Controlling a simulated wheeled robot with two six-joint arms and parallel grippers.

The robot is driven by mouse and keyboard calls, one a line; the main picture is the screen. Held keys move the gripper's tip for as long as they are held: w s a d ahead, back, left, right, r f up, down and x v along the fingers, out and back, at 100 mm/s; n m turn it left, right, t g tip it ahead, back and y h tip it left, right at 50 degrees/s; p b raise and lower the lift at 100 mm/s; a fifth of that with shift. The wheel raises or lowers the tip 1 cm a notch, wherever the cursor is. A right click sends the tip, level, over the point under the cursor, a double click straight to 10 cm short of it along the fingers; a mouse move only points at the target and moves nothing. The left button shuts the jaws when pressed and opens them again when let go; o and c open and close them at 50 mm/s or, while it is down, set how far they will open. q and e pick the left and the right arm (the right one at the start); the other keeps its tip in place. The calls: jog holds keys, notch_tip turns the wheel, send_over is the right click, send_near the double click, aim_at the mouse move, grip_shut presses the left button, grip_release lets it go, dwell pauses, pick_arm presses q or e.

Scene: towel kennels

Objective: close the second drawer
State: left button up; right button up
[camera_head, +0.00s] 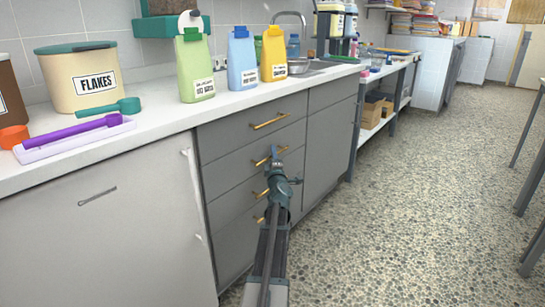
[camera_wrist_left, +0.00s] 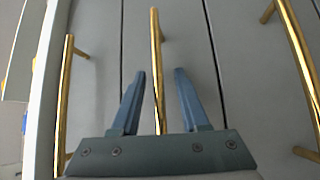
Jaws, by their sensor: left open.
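The grey drawer stack stands under the white counter, with gold bar handles. The second drawer (camera_head: 231,173) is the one below the top drawer (camera_head: 231,139). Its front looks about level with its neighbours; I cannot tell if a small gap remains. My left gripper (camera_head: 275,153) is at its handle (camera_head: 259,162) and hides part of this front. In the left wrist view, the open blue fingers of my left gripper (camera_wrist_left: 159,88) lie on either side of the gold handle (camera_wrist_left: 156,50), with nothing clamped. I cannot tell whether they touch it. My right gripper is not in view.
Lower handles (camera_head: 261,194) sit just below the gripper. A cabinet door (camera_head: 328,150) is to the right, and a pale door (camera_head: 110,235) to the left. The counter (camera_head: 160,118) holds a FLAKES bin (camera_head: 90,80) and several bottles.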

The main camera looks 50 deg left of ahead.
pick_arm(q)
jog(key=b+v, duration=0.2)
jog(key=v, duration=1.1)
jog(key=shift+s+d, duration=0.2)
jog(key=shift+d, duration=0.15)
